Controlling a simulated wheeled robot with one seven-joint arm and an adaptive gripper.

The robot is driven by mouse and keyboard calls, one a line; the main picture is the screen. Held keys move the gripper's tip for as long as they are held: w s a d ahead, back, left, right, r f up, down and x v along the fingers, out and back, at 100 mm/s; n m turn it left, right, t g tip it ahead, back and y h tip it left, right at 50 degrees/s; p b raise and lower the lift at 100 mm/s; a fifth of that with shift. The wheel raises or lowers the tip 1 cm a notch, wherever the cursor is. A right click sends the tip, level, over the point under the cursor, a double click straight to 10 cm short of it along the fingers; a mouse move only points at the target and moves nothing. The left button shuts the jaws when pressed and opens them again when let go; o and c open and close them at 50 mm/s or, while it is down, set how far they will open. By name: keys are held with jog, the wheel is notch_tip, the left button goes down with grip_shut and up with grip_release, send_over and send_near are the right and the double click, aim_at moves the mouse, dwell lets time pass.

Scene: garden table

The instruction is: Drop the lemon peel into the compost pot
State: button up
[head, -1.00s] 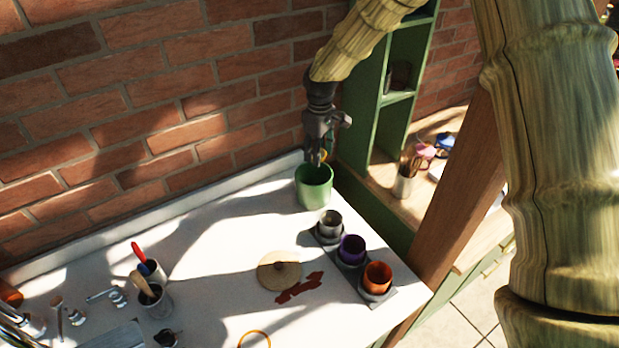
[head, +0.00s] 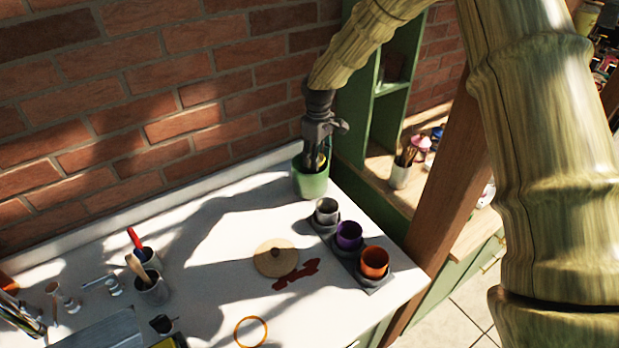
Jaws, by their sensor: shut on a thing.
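The green compost pot (head: 310,186) stands open at the back right of the white table, near the brick wall. My gripper (head: 316,163) points down into its mouth, with the fingertips at or below the rim. It is shut on the lemon peel (head: 322,160), of which only a small yellow bit shows between the fingers. The rest of the peel and the inside of the pot are hidden by the gripper and the rim.
A round lid with a knob (head: 275,258) lies by a dark red patch (head: 296,275). A tray (head: 376,288) with grey, purple and orange cups is right of it. Tool pots (head: 153,290) and an orange ring (head: 250,332) are in front. A green shelf (head: 384,110) stands close right.

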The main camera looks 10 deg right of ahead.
jog(key=o, duration=0.6)
jog(key=shift+w+f, duration=0.15)
jog(key=shift+f, duration=0.05)
jog(key=shift+o, duration=1.4)
jog(key=shift+w+f, duration=0.2)
jog(key=shift+w, duration=0.1)
jog(key=shift+s+r, duration=0.3)
jog(key=shift+w+r, duration=0.25)
jog(key=shift+r, duration=0.25)
notch_tip(320, 180, up, 11)
jog(key=shift+s+f, duration=0.15)
jog(key=shift+s, duration=0.05)
jog(key=shift+a, duration=0.1)
